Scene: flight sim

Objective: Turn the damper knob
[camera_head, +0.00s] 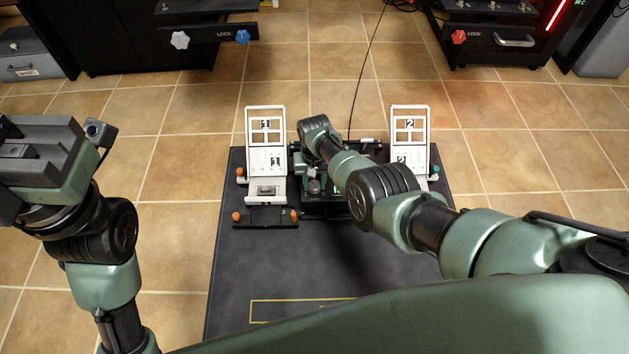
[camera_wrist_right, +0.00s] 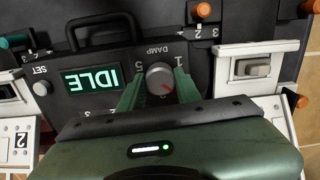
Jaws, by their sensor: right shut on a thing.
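The damper knob (camera_wrist_right: 160,74) is a round grey dial with a red mark, on a dark console (camera_wrist_right: 100,52) in the right wrist view. The lettering DAMP and the numbers 1 and 5 stand around it, upside down. My right gripper (camera_wrist_right: 160,88) is shut on the knob, with one green finger on each side. In the head view my right arm reaches to the console between the two white pedals and hides most of it. My left gripper (camera_head: 40,155) is raised at the far left, away from the console; its jaws do not show clearly.
A green display (camera_wrist_right: 91,80) reads IDLE, beside a SET button (camera_wrist_right: 41,88). White pedals numbered 1 (camera_head: 266,125) and 2 (camera_head: 410,125) stand either side. Orange knobs (camera_head: 237,216) stick out near pedal 1.

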